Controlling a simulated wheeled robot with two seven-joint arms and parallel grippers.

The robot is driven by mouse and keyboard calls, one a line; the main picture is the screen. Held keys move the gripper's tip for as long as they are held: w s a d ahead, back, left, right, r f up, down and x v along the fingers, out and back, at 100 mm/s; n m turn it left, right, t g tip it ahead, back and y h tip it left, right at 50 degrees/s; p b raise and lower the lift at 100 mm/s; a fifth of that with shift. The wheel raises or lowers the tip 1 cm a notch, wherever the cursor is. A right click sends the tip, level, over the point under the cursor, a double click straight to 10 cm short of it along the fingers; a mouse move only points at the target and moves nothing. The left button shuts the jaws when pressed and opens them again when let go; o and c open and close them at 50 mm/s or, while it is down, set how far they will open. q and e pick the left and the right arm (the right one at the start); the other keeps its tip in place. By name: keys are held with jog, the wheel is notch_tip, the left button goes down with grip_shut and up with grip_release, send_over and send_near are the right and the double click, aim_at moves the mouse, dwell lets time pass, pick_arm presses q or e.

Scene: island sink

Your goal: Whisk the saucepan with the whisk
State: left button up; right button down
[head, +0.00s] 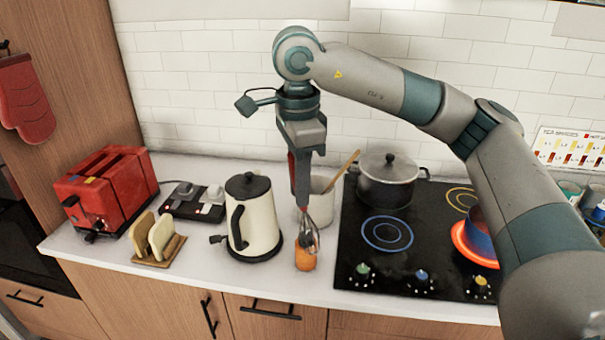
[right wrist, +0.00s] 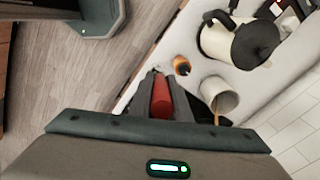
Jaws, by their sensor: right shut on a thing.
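My right gripper (head: 301,204) points down over the counter, between the kettle and the stove. It is shut on the whisk (head: 310,239), whose wire loops hang below the fingers. The whisk's red handle (right wrist: 161,98) shows between the fingers in the right wrist view. A blue pan (head: 477,234), which looks like the saucepan, sits on the glowing orange burner at the stove's right side. My right arm hides much of it, and its inside cannot be seen. The whisk is well to the left of it. My left gripper is not in view.
A white crock (head: 322,205) with a wooden spoon stands just behind the whisk. An orange container (head: 305,260) stands close by in front. A cream kettle (head: 252,218) is to the left. A lidded pot (head: 387,182) stands on the stove's back left; the front left burner (head: 387,234) is bare.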

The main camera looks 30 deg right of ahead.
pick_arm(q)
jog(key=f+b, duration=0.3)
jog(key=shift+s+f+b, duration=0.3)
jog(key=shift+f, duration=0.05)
pick_arm(e)
jog(key=s+a+f+n, duration=0.2)
jog(key=f+n, duration=0.6)
jog(key=n, duration=0.2)
jog(key=s+a+f+n, duration=0.1)
jog(key=a+f+n, duration=0.1)
jog(key=f+n, duration=0.6)
jog(key=shift+s+a+n+y, duration=0.3)
jog(key=shift+s+a+n, duration=0.05)
jog(key=shift+n, duration=0.55)
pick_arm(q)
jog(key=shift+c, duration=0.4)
